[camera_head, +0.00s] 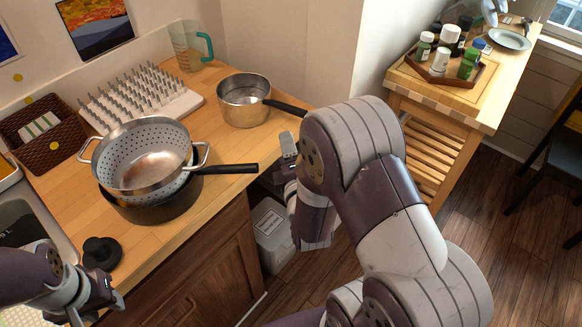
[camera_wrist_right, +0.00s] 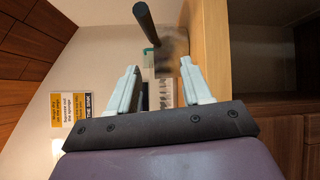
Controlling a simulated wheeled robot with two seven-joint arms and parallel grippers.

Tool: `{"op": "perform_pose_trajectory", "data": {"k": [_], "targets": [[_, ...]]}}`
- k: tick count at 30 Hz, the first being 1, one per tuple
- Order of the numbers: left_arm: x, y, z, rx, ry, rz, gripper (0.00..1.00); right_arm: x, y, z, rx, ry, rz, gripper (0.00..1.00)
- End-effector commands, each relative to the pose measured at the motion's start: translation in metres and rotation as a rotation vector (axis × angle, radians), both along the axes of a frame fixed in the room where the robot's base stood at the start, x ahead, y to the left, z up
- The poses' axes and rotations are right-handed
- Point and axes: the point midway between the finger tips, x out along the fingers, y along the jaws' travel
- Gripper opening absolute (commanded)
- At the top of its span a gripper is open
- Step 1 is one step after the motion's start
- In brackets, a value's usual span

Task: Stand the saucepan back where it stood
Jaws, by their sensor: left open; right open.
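The steel saucepan (camera_head: 243,108) stands upright on the wooden counter near the wall, its black handle (camera_head: 287,106) pointing right over the counter edge. My right gripper (camera_head: 288,148) is open and empty, just below and in front of that handle; my arm hides part of it. In the right wrist view the handle (camera_wrist_right: 144,22) comes toward the camera above the gap between the open fingers (camera_wrist_right: 160,85), apart from them. The saucepan (camera_wrist_right: 175,50) is blurred behind it. My left gripper (camera_head: 98,306) is open and empty at the bottom left.
A steel colander (camera_head: 145,158) sits in a dark pan (camera_head: 160,212) whose handle points right. A spiked white rack (camera_head: 140,98), a measuring jug (camera_head: 188,48), a basket (camera_head: 45,137) and a black knobbed object (camera_head: 101,252) are on the counter. A wooden trolley (camera_head: 440,105) stands right.

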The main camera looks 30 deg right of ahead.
Motion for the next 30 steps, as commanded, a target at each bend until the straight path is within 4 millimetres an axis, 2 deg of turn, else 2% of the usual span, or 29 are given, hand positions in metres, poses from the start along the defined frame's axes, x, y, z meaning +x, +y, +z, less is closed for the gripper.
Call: {"op": "perform_pose_trajectory", "data": {"k": [3, 5, 8, 9, 12, 15, 18, 21, 30], "targets": [[0.0, 0.0, 0.0, 0.0, 0.0, 0.0, 0.4, 0.012, 0.019, -0.017, 0.388, 0.158, 0.013, 0.49], [0.0, 0.0, 0.0, 0.0, 0.0, 0.0, 0.4, 0.008, 0.033, -0.029, 0.631, 0.276, -0.03, 0.49], [0.0, 0.0, 0.0, 0.0, 0.0, 0.0, 0.4, -0.016, 0.055, -0.044, 0.976, 0.475, -0.188, 0.49], [0.0, 0.0, 0.0, 0.0, 0.0, 0.0, 0.4, -0.03, 0.062, -0.048, 1.095, 0.549, -0.284, 0.49], [0.0, 0.0, 0.0, 0.0, 0.0, 0.0, 0.4, -0.074, 0.074, -0.051, 1.312, 0.696, -0.578, 0.49], [0.0, 0.0, 0.0, 0.0, 0.0, 0.0, 0.4, -0.111, 0.078, -0.047, 1.407, 0.763, -0.839, 0.49], [0.0, 0.0, 0.0, 0.0, 0.0, 0.0, 0.4, -0.132, 0.078, -0.043, 1.438, 0.78, -0.99, 0.49], [0.0, 0.0, 0.0, 0.0, 0.0, 0.0, 0.4, -0.138, 0.078, -0.041, 1.444, 0.782, -1.038, 0.49], [0.0, 0.0, 0.0, 0.0, 0.0, 0.0, 0.4, -0.137, 0.078, -0.041, 1.444, 0.781, -1.036, 0.49]]}}
